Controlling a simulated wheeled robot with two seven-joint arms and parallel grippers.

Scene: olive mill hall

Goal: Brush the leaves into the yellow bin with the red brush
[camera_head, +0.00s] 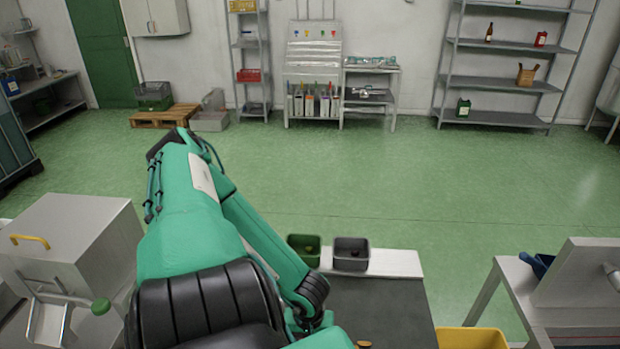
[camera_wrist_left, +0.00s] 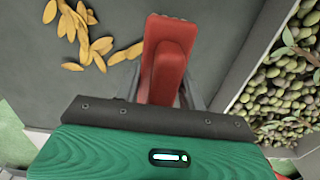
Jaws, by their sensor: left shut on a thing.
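My left gripper (camera_wrist_left: 163,88) is shut on the red brush (camera_wrist_left: 168,50), which points away from the palm over a dark grey surface in the left wrist view. Several yellow-orange leaves (camera_wrist_left: 82,38) lie on that surface to the left of the brush, apart from it. In the head view one leaf (camera_head: 364,344) shows at the bottom edge, on the dark table top (camera_head: 385,308). The yellow bin (camera_head: 472,339) is at the bottom edge, right of the table, mostly cut off. My left arm hides much of the table, and its gripper is outside the head view.
Many green olives (camera_wrist_left: 285,90) lie beyond a grey edge at right in the left wrist view. A green container (camera_head: 304,247) and a grey container (camera_head: 351,253) stand at the table's far end. A metal machine (camera_head: 75,240) stands left. The floor beyond is clear.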

